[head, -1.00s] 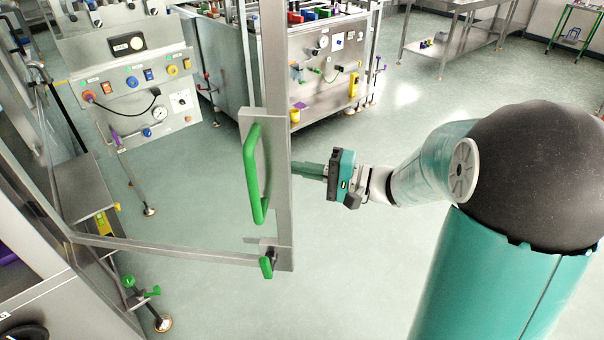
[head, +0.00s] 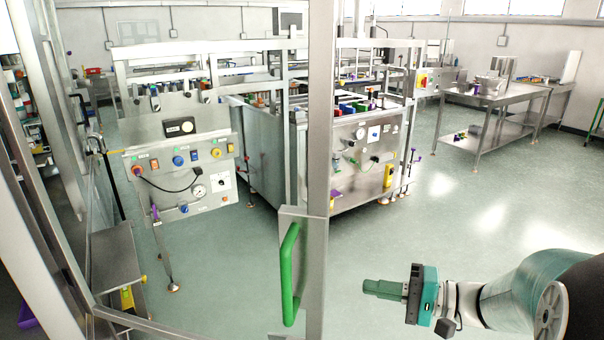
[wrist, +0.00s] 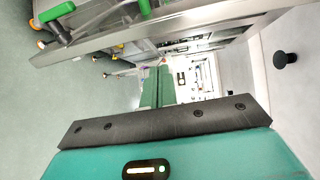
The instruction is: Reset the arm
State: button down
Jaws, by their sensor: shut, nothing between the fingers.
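My gripper (head: 384,289) is in the lower right of the head view, pointing left toward the door frame. Its green fingers are together and empty. In the wrist view the closed fingers (wrist: 157,87) extend ahead from the dark gripper body. A metal-framed door (head: 318,150) with a green handle (head: 288,274) stands left of my gripper. A gap of floor shows in the head view between the fingertips and the door frame, so they look apart. The wrist view shows the door's metal bar (wrist: 150,35) and a green handle (wrist: 55,11) at the upper left.
A control panel (head: 183,170) with knobs and a gauge stands behind the door at left. A steel machine (head: 350,155) stands behind it. A steel table (head: 490,98) is at the back right. Open floor (head: 450,215) lies to the right of the door.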

jog(key=s+a+f+n+g+h, duration=0.25)
jog(key=s+a+g+h, duration=0.45)
jog(key=s, duration=0.4)
jog(key=d+r+t+h, duration=0.1)
jog(key=t+h, duration=0.1)
jog(key=h, duration=0.1)
jog(key=s+d+r+n+t+h, duration=0.1)
jog(key=h, duration=0.1)
jog(key=s+d+r+n+t+h, duration=0.1)
jog(key=d+t+h, duration=0.1)
jog(key=h, duration=0.1)
jog(key=shift+s+r+n+t+h, duration=0.15)
jog(key=shift+r+n+t+h, duration=0.1)
jog(key=shift+r+t+h, duration=0.1)
